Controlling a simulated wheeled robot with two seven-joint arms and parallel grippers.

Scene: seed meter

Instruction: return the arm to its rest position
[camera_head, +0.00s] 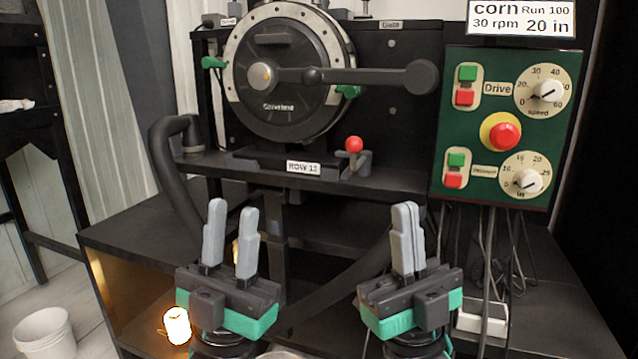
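My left gripper (229,238) is at the bottom centre-left, pointing up, with a gap between its grey fingers and nothing in it. My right gripper (406,237) is to its right, pointing up, with its grey fingers together and nothing visible between them. Both are in front of the black bench, below the seed meter (290,75). The seed meter is a round black disc housing with a long black crank handle reaching right and green clips at its sides. Neither gripper appears to touch anything.
A green control panel (508,126) with buttons and dials is at the right, a sign (522,18) above it. A red-knobbed lever (354,146) stands on the shelf. A black hose (172,180) runs down the left. A white bucket (45,333) is on the floor. Cables hang under the panel.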

